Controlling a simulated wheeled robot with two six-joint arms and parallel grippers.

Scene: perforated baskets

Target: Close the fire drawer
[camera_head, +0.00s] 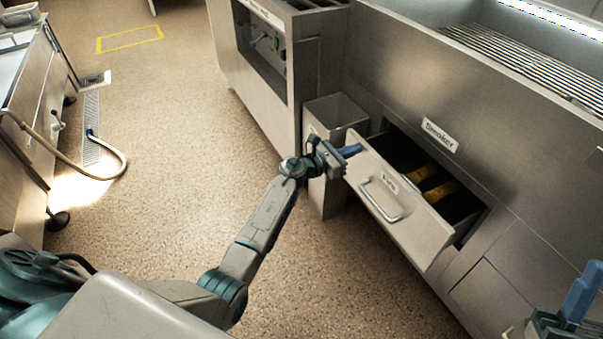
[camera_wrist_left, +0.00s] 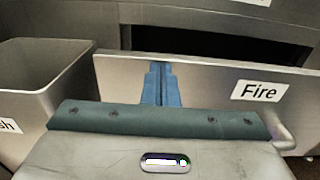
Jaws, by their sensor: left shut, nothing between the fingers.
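The fire drawer (camera_head: 405,206) is a steel drawer pulled out from the counter below the "Smoker" label. Its front carries a "Fire" label and a bar handle (camera_head: 381,203). Yellow items (camera_head: 437,190) lie inside it. My left gripper (camera_head: 350,151) is shut and empty at the top left corner of the drawer front. In the left wrist view its blue fingers (camera_wrist_left: 161,86) show against the drawer front (camera_wrist_left: 205,88), left of the "Fire" label; I cannot tell if they touch. My right gripper (camera_head: 580,295) shows partly at the bottom right, away from the drawer; its jaw state is unclear.
A tall open steel bin (camera_head: 330,112) stands just left of the drawer; it also shows in the left wrist view (camera_wrist_left: 40,75). The smoker counter (camera_head: 480,120) is behind the drawer. A hose (camera_head: 100,172) lies on the floor at left. The floor between is clear.

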